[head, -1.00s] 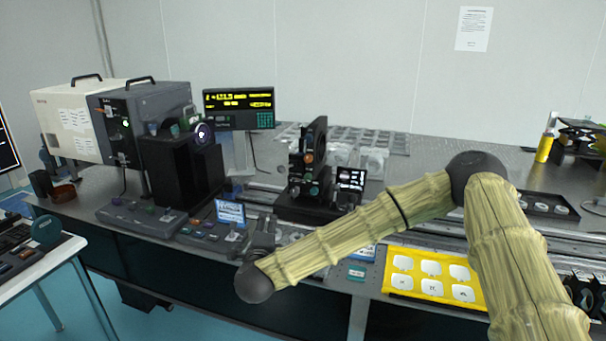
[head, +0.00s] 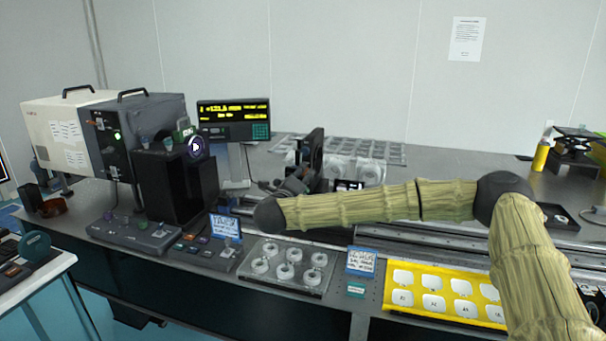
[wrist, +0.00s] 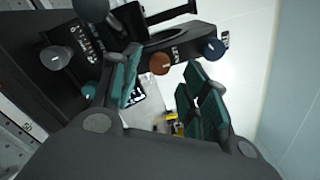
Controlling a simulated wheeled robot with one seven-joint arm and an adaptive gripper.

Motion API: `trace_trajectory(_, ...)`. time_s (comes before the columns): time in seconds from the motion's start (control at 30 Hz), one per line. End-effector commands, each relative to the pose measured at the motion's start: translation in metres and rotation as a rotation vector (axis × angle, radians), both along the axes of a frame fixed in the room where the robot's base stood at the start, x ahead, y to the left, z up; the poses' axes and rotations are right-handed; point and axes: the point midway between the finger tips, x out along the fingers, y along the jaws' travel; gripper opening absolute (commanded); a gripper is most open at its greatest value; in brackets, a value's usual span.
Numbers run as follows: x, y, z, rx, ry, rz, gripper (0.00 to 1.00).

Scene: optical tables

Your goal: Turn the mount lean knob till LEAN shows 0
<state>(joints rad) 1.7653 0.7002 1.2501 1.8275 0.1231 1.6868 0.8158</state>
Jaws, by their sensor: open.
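The dark optical mount (head: 317,150) stands on the table beyond my forearm, which hides its lower part. In the wrist view it carries several knobs: a copper-brown one (wrist: 159,63), a blue-grey one (wrist: 213,49) and a dark one (wrist: 56,58). White lettering beside the brown knob is too small to read surely. My gripper (wrist: 161,66) is open, its teal-padded fingers on either side of the brown knob in the picture; I cannot tell whether they touch it. In the head view my gripper (head: 290,184) is at the mount. The small screen (head: 349,185) is mostly hidden; no LEAN value is readable.
A yellow-lit readout (head: 234,118) stands behind, left of the mount. A black block (head: 178,188) and a grey-white box (head: 68,135) are further left. A tray of white rings (head: 286,262) and a yellow tray (head: 398,308) lie along the front edge.

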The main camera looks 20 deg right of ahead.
Motion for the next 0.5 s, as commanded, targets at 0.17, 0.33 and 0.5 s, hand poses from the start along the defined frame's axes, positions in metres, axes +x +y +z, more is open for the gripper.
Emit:
trace_trajectory(0.17,0.015,-0.009,0.0,0.0,0.002,-0.001,0.45)
trace_trajectory(0.33,0.021,-0.013,-0.001,-0.001,0.002,0.0,0.45)
trace_trajectory(0.5,0.022,-0.014,-0.001,0.0,0.001,0.001,0.45)
